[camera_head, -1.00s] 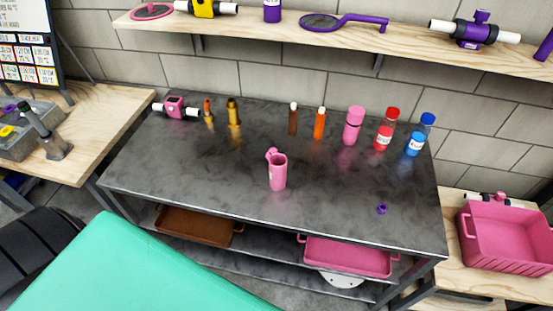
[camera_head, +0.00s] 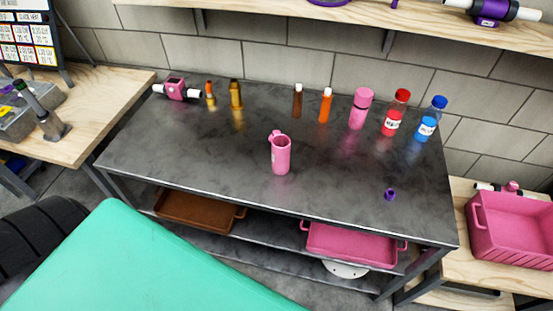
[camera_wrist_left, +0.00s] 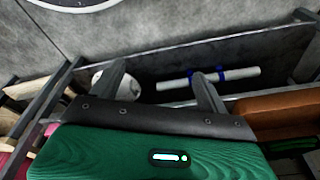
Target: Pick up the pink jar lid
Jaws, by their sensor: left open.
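No separate pink jar lid can be told with certainty. A pink cylinder with a pink top (camera_head: 363,97) and a dark band stands at the back right of the dark table in the head view. A pink jug-like container with a handle (camera_head: 281,156) stands upright near the table's middle. My left gripper (camera_wrist_left: 160,82) shows only in the left wrist view. Its two dark fingers are apart, with nothing between them. A white tube with blue rings (camera_wrist_left: 240,73) lies beyond the fingers. My right gripper is in neither view.
The dark table (camera_head: 200,145) has clear room at front left. Red-capped (camera_head: 392,121) and blue-capped (camera_head: 427,128) jars stand at back right, near orange (camera_head: 326,107) and brown (camera_head: 297,101) bottles. A small purple piece (camera_head: 390,194) lies at front right. A pink crate (camera_head: 510,240) is further right.

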